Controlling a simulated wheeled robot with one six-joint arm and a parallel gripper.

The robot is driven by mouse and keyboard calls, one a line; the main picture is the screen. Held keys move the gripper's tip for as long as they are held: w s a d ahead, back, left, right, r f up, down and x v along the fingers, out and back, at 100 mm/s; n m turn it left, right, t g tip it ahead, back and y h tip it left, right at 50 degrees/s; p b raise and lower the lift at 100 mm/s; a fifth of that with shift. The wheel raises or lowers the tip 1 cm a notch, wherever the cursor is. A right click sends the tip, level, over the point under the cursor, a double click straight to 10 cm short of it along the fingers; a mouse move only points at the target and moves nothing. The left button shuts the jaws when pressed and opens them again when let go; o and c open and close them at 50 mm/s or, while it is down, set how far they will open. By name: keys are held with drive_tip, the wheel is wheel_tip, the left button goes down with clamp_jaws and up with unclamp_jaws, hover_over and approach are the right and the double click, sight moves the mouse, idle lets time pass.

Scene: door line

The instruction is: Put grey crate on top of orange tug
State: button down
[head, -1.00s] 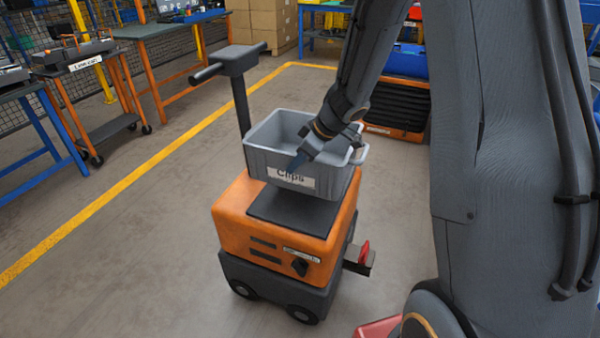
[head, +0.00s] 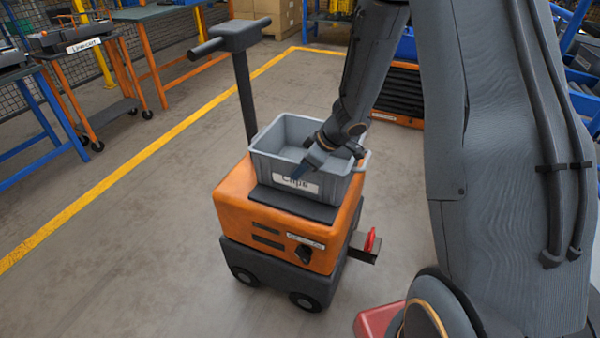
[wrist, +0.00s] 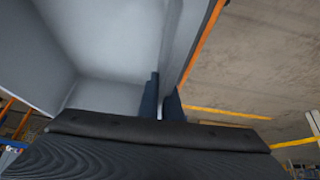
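The grey crate (head: 262,168), labelled "Clips", sits level over the dark top pad of the orange tug (head: 240,207). It appears to rest on the pad, though my view of its underside is limited. The crate looks empty. My gripper (head: 303,172) reaches down over the crate's near wall, by the label, with one blue finger outside. In the wrist view my gripper (wrist: 161,98) has its fingers on both sides of the crate wall, shut on it. The crate's grey inside (wrist: 105,40) fills the upper left there.
The tug's handle post (head: 243,95) rises behind the crate. A red-topped hitch (head: 369,241) sticks out at the tug's right. A line cart (head: 85,45) and workbenches stand at the left, beyond a yellow floor line (head: 120,175). The floor around the tug is clear.

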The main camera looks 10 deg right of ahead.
idle(0.3)
drive_tip(key=c, duration=2.4)
unclamp_jaws()
drive_tip(key=shift+f, duration=0.1)
drive_tip(key=o, duration=0.4)
